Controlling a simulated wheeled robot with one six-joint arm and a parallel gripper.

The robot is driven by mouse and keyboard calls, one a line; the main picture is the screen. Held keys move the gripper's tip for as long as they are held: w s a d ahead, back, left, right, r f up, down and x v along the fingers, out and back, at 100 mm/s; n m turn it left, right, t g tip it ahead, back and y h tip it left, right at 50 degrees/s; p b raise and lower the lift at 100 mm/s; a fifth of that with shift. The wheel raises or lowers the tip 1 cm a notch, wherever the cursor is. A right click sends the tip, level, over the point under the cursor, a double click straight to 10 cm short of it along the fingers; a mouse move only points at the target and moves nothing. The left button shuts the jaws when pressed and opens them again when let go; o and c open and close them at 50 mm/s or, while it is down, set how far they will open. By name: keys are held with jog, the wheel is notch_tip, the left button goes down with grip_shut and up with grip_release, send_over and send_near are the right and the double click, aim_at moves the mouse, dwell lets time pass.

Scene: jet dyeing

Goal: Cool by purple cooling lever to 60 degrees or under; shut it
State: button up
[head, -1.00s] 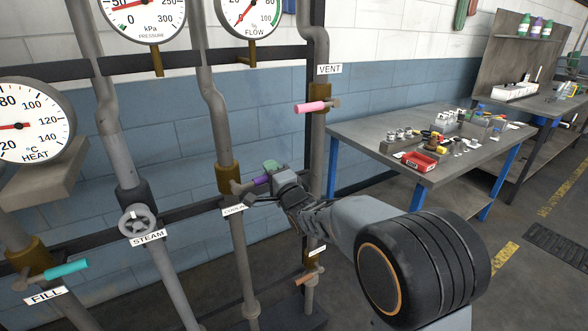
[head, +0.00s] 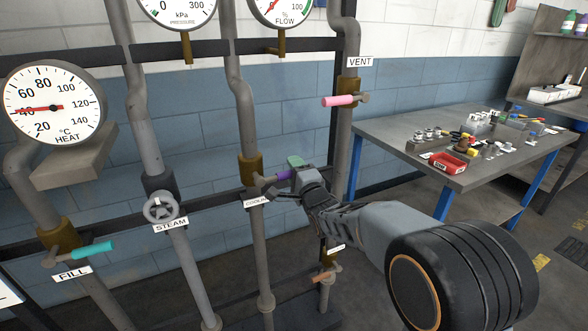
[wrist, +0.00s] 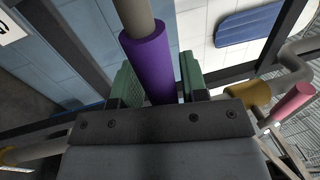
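The purple cooling lever (head: 283,175) sticks out to the right from its brass valve (head: 251,170), across the vertical pipe. The label under the lever (head: 257,200) is partly hidden and blurred.
The pink vent lever (head: 339,101) is above right, and an orange lever (head: 324,277) is below. The steam handwheel (head: 161,208) and teal fill lever (head: 92,249) are to the left. A workbench (head: 470,175) with small parts stands at right.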

jog(key=shift+o, duration=0.8)
jog(key=shift+d+r, duration=0.1)
jog(key=b+v, duration=0.1)
jog(key=v, duration=1.3)
